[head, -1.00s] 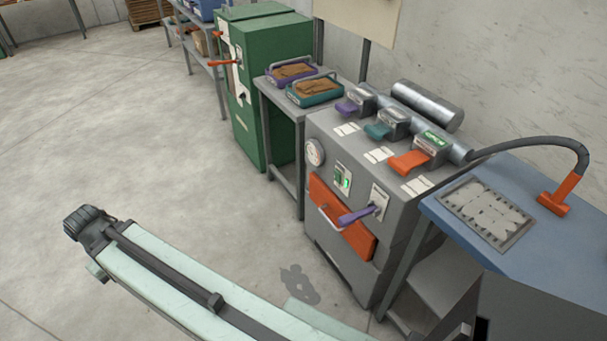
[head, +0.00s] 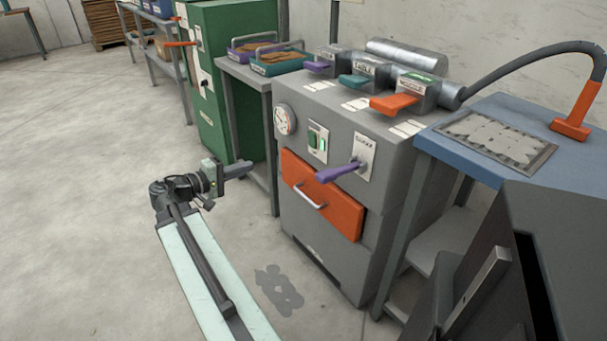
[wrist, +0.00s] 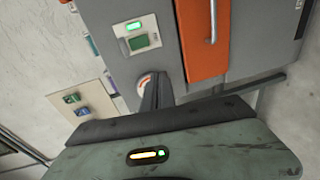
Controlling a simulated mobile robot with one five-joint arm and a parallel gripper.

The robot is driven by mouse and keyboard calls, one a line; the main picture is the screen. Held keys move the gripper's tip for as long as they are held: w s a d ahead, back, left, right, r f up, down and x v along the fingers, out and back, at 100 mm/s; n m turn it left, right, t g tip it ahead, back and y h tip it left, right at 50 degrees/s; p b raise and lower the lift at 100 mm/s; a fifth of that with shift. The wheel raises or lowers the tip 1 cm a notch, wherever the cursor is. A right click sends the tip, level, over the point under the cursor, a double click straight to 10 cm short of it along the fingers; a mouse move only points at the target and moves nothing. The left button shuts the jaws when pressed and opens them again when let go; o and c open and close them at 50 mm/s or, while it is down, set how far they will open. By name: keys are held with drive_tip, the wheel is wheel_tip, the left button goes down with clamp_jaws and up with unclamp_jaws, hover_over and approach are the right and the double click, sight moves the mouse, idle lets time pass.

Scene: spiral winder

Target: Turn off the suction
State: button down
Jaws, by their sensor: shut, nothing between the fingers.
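A grey suction cabinet (head: 345,240) stands right of centre in the head view. Its front has a round gauge (head: 285,119), a switch panel with a green light (head: 318,141) and a purple lever (head: 338,172) on a white plate. The switch panel also shows in the wrist view (wrist: 137,35). Purple (head: 317,66), teal (head: 354,81) and orange (head: 393,103) levers sit on top. My gripper (head: 246,168) is shut and empty, left of the cabinet front and apart from it. In the wrist view its fingers (wrist: 155,88) partly cover the gauge. The front purple lever is not visible there.
An orange drawer (head: 346,209) with a bar handle is below the lever. A green cabinet (head: 213,110) and a bench with two trays (head: 275,62) stand left. A blue table (head: 470,172) with a hose (head: 505,58) is at right. The floor in front is open.

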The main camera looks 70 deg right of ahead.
sight(311, 137)
drive_tip(key=s+d+r+g+h+b, duration=0.1)
drive_tip(key=s+d+g+b, duration=0.1)
drive_tip(key=s+d+g, duration=0.1)
drive_tip(key=shift+s+d+r+m+h, duration=0.3)
drive_tip(key=shift+s+d, duration=0.15)
drive_tip(key=shift+s, duration=0.6)
drive_tip(key=p+x, duration=0.1)
drive_tip(key=x, duration=1.3)
drive_tip(key=shift+s+p, duration=0.1)
drive_tip(key=shift+p, duration=0.2)
